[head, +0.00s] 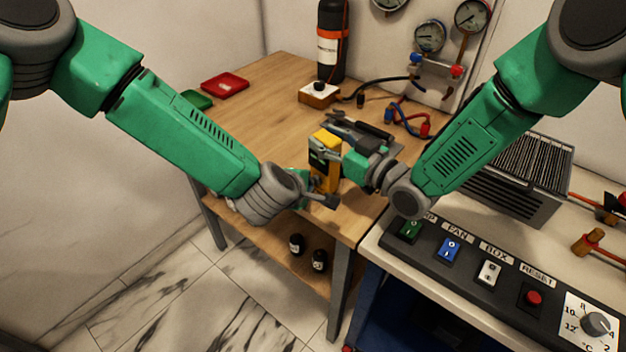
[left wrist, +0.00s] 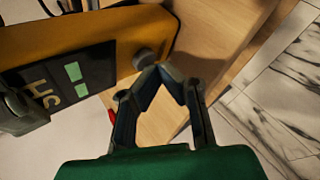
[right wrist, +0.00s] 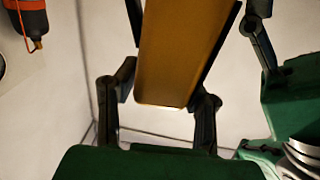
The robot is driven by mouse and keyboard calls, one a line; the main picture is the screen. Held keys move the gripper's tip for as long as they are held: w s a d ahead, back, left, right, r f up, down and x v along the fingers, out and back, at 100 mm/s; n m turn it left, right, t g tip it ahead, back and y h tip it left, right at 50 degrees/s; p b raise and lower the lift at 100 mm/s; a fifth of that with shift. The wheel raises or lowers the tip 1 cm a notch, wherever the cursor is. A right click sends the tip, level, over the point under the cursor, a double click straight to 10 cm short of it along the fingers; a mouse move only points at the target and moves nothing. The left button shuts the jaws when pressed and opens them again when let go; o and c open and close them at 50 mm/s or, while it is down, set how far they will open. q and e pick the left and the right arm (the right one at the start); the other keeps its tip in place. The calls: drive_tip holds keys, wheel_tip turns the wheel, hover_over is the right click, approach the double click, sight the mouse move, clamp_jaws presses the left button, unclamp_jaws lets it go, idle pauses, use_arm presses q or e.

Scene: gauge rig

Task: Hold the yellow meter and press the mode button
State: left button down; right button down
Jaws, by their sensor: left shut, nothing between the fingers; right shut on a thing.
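The yellow meter (head: 327,142) is held above the wooden table, in front of its right end. My right gripper (head: 335,165) is shut on it; in the right wrist view the meter's yellow body (right wrist: 175,60) sits between the fingers (right wrist: 160,90). The left wrist view shows the meter's yellow edge (left wrist: 100,25), its dark face with green patches and a round grey button (left wrist: 145,60). My left gripper (left wrist: 160,72) is shut and empty, its tips right beside that button. I cannot tell whether they touch. In the head view my left gripper (head: 325,200) is low beside the meter.
The wooden table (head: 265,90) holds a red tray (head: 225,84), a black bottle (head: 332,45) and cables (head: 405,115). A switch panel (head: 470,262) and a finned metal box (head: 520,175) stand at right. The table's left middle is clear.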

use_arm(q)
drive_tip(key=shift+w+d, duration=0.15)
drive_tip(key=shift+w, duration=0.05)
idle(0.5)
drive_tip(key=shift+s+a, duration=0.65)
drive_tip(key=shift+s, duration=0.15)
drive_tip(key=s+a, duration=0.1)
drive_tip(key=s, duration=0.1)
drive_tip(key=s+a, duration=0.1)
drive_tip(key=a, duration=0.1)
drive_tip(key=shift+s+a, duration=0.2)
drive_tip(key=shift+s, duration=0.15)
use_arm(e)
drive_tip(key=c, duration=0.9)
unclamp_jaws()
